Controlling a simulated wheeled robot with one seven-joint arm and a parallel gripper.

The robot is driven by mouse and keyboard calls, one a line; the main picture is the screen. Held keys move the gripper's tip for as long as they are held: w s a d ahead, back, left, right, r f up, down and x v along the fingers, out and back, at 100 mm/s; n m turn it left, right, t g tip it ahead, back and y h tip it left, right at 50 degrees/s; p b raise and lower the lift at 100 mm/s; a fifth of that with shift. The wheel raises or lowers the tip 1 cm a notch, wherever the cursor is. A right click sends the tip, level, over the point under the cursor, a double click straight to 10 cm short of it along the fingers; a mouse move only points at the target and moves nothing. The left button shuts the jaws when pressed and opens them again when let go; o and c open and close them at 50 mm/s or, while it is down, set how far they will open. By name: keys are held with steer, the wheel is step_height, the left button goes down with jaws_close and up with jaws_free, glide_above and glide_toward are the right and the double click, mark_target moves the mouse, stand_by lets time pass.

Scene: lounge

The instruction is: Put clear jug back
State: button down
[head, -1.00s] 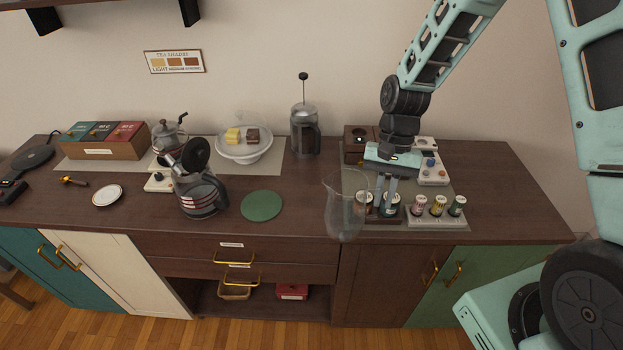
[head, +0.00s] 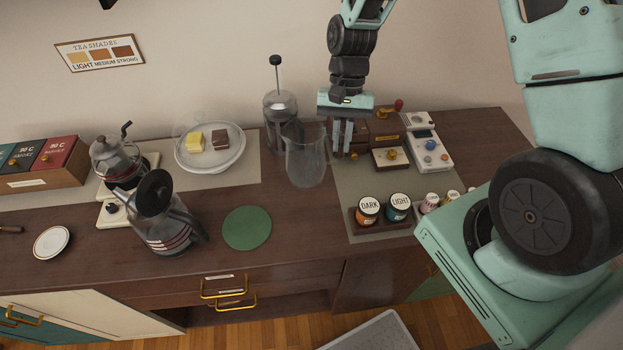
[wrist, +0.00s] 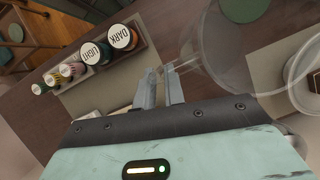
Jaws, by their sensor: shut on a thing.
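The clear jug (head: 305,162) is see-through and roughly upright in the head view, in front of the French press and left of my gripper. My gripper (head: 342,152) points down and is shut on the jug's handle side. The wrist view shows the jug (wrist: 238,45) beside the fingertips (wrist: 168,72), its wide round body reaching to the right. The handle is faint between the fingers. I cannot tell whether the jug's base touches the counter.
A French press (head: 283,120) stands close behind the jug. A bowl with yellow and brown blocks (head: 210,148), a striped glass pot (head: 165,225) and a green round mat (head: 247,228) are to the left. DARK and LIGHT jars (head: 383,210) stand front right.

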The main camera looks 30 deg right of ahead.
step_height(320, 180, down, 9)
steer(key=p, duration=0.3)
steer(key=shift+f, duration=0.15)
stand_by(0.3)
steer(key=shift+f, duration=0.2)
steer(key=c, duration=1.5)
jaws_free()
steer(key=shift+s+r, duration=0.1)
